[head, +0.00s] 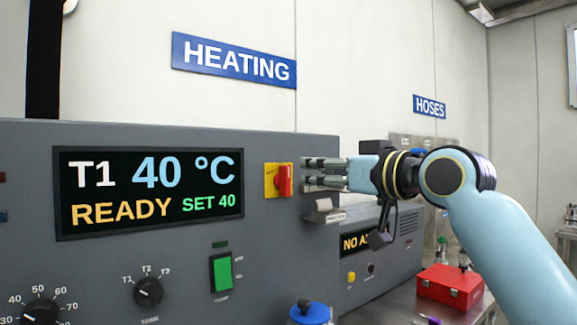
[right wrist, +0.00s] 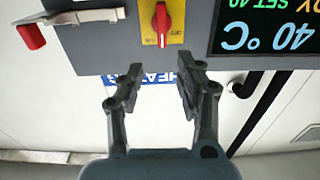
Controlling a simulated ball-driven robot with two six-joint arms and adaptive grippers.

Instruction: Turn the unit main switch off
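The unit main switch is a red knob (head: 284,181) on a yellow plate (head: 270,180), right of the display on the grey unit front. In the right wrist view, which is upside down, the red knob (right wrist: 161,20) stands upright along the plate. My right gripper (head: 312,174) is close to the right of the switch in the head view. In the right wrist view its fingers (right wrist: 156,82) are apart with nothing between them, and the knob lies beyond the fingertips. Contact does not show. My left gripper is not in view.
The display (head: 150,190) reads T1 40 °C, READY, SET 40. Below are a green rocker switch (head: 222,273) and black dials (head: 148,291). A grey bracket (head: 324,211) juts out below my right gripper. A red box (head: 449,287) stands on the bench at right.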

